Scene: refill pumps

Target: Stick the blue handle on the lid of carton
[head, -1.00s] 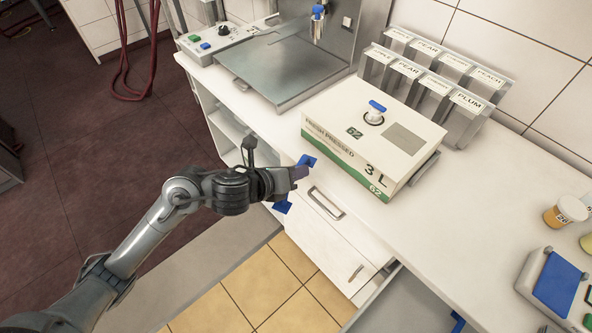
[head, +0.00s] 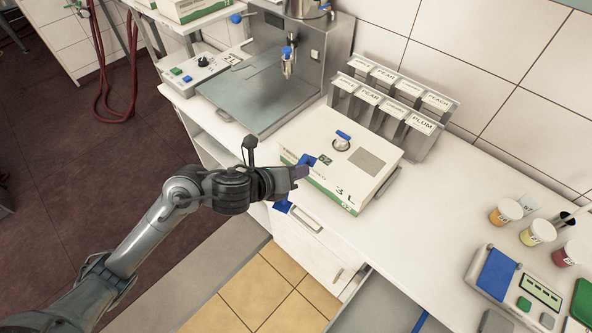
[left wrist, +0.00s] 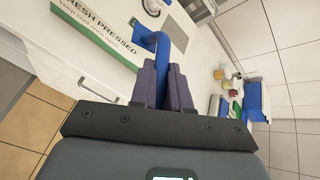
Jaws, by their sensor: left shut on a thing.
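The white and green 3 L carton (head: 325,150) lies on the counter, with a round white spout topped by a blue piece (head: 342,136) on its upper face. My left gripper (head: 300,174) is in front of the carton's near left side, partly covering it. It is shut on the blue handle (head: 307,160), whose blue parts show on both sides of the fingers. In the left wrist view the handle (left wrist: 160,45) is a bent blue bar between the purple fingers, with the carton (left wrist: 85,30) behind it. Whether handle and carton touch cannot be told. My right gripper is not in view.
A metal dispenser (head: 318,60) with a flat plate stands behind left. A rack of labelled fruit holders (head: 395,100) stands behind the carton. Cups (head: 506,211) and a blue scale (head: 497,275) are at right. A drawer (head: 375,305) is open below. The counter between is clear.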

